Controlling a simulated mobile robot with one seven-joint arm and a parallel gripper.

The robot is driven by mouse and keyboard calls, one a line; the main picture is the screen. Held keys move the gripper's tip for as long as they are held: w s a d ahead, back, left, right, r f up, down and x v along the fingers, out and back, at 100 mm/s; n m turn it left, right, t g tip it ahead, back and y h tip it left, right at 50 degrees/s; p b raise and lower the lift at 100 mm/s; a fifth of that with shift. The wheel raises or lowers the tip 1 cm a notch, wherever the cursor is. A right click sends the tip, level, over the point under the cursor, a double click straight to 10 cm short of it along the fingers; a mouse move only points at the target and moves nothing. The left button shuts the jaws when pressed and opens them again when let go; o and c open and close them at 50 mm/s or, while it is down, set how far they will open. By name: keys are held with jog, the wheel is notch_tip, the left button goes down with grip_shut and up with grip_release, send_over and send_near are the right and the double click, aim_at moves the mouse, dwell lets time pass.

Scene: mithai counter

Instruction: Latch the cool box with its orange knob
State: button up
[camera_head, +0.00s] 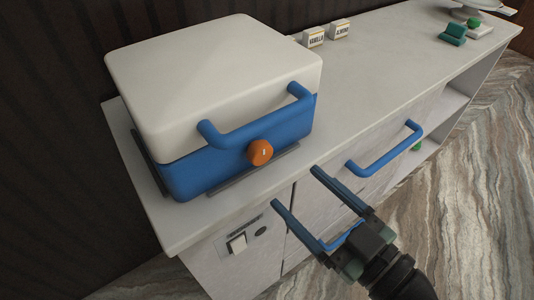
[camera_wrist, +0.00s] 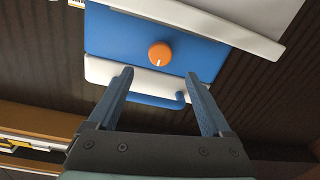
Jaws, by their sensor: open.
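The cool box (camera_head: 180,178) is blue with a white lid (camera_head: 210,70) and stands on the counter at the left. The lid lies down on the body. A blue handle (camera_head: 255,130) spans the front of the lid. The orange knob (camera_head: 260,152) sits on the blue front below the handle, with a short pale mark on its face. The knob also shows in the wrist view (camera_wrist: 161,54), ahead of my fingers. My gripper (camera_head: 295,187) is open and empty, in front of the counter, apart from the knob and lower than it.
The counter top (camera_head: 375,45) is clear right of the box, with two small labelled boxes, vanilla (camera_head: 313,37) and almond (camera_head: 340,29), behind. A blue drawer handle (camera_head: 385,152) juts from the counter front near my gripper. A switch (camera_head: 237,243) is below the box.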

aim_at(264, 157)
jog(key=x, duration=0.8)
jog(key=shift+w+a, duration=0.15)
jog(key=shift+w, duration=0.05)
grip_shut()
